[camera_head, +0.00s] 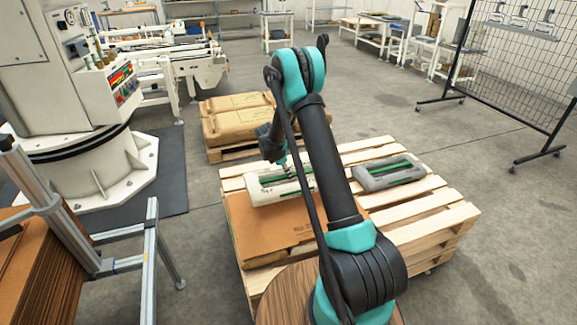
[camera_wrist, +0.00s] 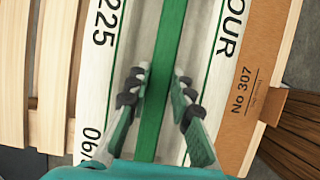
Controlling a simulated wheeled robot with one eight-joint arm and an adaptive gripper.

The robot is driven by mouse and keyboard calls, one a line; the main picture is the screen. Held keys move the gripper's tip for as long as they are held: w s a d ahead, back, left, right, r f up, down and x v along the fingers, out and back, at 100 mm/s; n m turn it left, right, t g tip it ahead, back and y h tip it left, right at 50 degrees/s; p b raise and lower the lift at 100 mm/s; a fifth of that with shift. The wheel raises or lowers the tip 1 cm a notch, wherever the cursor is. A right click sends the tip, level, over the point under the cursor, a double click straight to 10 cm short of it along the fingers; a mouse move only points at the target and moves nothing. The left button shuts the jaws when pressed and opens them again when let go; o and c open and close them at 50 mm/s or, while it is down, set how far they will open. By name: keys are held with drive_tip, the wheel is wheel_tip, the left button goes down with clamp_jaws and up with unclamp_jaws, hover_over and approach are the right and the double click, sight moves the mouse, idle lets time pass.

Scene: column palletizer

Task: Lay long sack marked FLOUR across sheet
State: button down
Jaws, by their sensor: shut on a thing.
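The long white FLOUR sack (camera_head: 262,194) with a green stripe is at the far edge of the brown sheet (camera_head: 262,226) on the pallet. In the wrist view the sack (camera_wrist: 100,75) shows "225" and part of the word FLOUR, "OUR". The sheet (camera_wrist: 255,75), marked "No 307", shows along its right side and bare slats along its left. My gripper (camera_wrist: 163,82) is shut on the sack at its green stripe, one finger on each side. My gripper (camera_head: 290,175) also shows above the sack in the head view. I cannot tell whether the sack rests or is lifted slightly.
A grey sack (camera_head: 388,172) with a green stripe lies on the right of the wooden pallet (camera_head: 440,207). Bare slats surround it. A second pallet with brown sacks (camera_head: 236,119) stands behind. A metal frame (camera_head: 153,262) stands at the left. Open floor lies right.

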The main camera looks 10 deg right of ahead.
drive_tip(key=shift+f, duration=3.15)
drive_tip(key=c, duration=1.3)
unclamp_jaws()
drive_tip(key=shift+c, duration=0.2)
